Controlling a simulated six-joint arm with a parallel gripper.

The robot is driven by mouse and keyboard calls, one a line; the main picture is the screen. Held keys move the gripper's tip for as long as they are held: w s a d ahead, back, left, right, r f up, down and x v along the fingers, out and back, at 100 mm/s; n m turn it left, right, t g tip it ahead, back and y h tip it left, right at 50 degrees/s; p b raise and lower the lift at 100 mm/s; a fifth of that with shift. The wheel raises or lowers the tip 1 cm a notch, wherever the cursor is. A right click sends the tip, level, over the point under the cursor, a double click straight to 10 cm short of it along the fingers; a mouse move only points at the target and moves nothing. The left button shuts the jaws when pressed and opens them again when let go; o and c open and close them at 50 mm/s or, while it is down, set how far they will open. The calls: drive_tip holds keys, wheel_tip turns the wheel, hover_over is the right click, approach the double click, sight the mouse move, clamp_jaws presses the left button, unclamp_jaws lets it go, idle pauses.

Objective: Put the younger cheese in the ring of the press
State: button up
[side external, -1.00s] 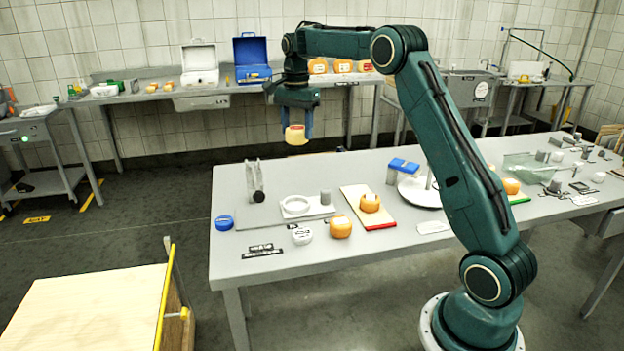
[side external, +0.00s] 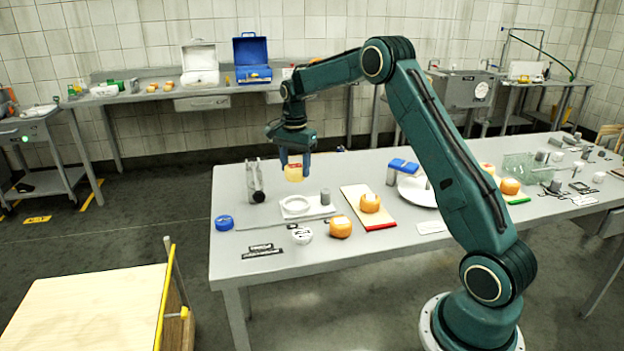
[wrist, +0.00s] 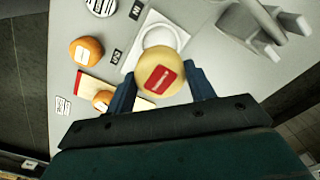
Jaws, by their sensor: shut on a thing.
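My gripper (side external: 295,171) is shut on a pale yellow cheese wheel (side external: 293,174) with a red label. In the wrist view the pale cheese (wrist: 160,77) sits between the two blue fingers. The ring's visible part looks empty. The grey press stand (side external: 255,181) is left of the ring.
An orange cheese (side external: 340,227) stands in front of the plate. Another orange cheese (side external: 370,203) is on a red-edged board (side external: 380,224) to the right. A grey cylinder (side external: 325,196) stands beside the ring. A blue lid (side external: 224,222) and a white round container (side external: 302,234) lie nearby.

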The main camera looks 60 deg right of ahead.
sight(296, 180)
wheel_tip(296, 180, down, 5)
drive_tip(key=shift+r, duration=0.1)
drive_tip(key=shift+f, duration=2.2)
drive_tip(key=shift+f, duration=0.15)
drive_tip(key=o, duration=1)
wheel_tip(296, 180, up, 12)
drive_tip(key=shift+r, duration=0.1)
